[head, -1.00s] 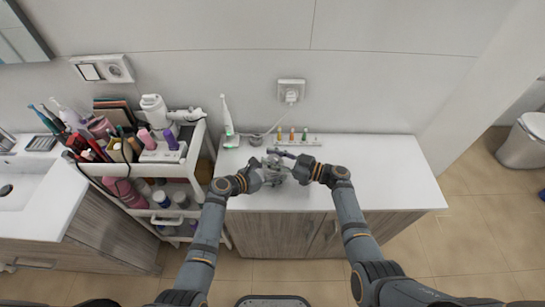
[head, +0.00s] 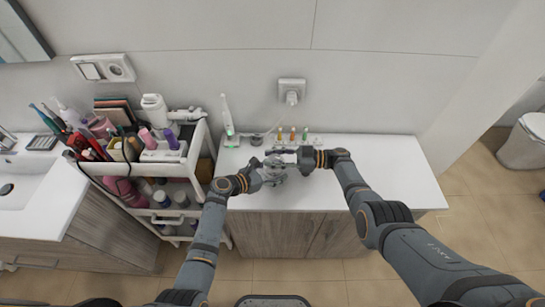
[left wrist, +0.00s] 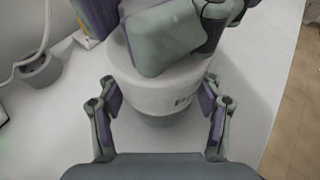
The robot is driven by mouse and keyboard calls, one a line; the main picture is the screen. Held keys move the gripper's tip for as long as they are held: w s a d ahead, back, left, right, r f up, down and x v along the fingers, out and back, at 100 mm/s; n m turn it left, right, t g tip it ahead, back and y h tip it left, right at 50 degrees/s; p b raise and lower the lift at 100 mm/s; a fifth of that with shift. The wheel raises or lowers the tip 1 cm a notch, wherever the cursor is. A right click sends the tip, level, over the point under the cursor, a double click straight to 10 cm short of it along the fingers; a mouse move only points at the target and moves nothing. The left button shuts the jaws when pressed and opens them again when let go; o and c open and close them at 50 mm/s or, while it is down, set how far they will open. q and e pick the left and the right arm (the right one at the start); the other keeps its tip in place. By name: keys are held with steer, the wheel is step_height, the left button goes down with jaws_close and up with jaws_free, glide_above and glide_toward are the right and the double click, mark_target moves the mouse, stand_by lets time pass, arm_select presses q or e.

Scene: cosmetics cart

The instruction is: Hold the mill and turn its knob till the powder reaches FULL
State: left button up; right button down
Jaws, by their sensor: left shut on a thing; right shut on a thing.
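The mill (left wrist: 150,92) is a pale, round body with a small dark print on its side, partly seen in the left wrist view. My left gripper (left wrist: 163,112) is shut around its body, one finger on each side; in the head view this gripper (head: 274,174) is over the counter. My right gripper (head: 284,157) comes in from the right and is shut at the mill's top. The powder level and the whole FULL mark cannot be made out.
The mill is over the white counter (head: 375,175). An electric toothbrush (head: 228,118) and several small coloured bottles (head: 293,135) stand behind my grippers. A crowded cart (head: 170,155) is on the left. The counter's right side is clear.

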mark_target(280, 157)
steer(key=shift+d, duration=0.25)
steer(key=c, duration=1.1)
jaws_free()
steer(key=shift+o, duration=1)
steer(key=shift+a, duration=0.2)
steer(key=d, duration=0.7)
steer(key=shift+s+d, duration=0.1)
steer(key=shift+d, duration=0.2)
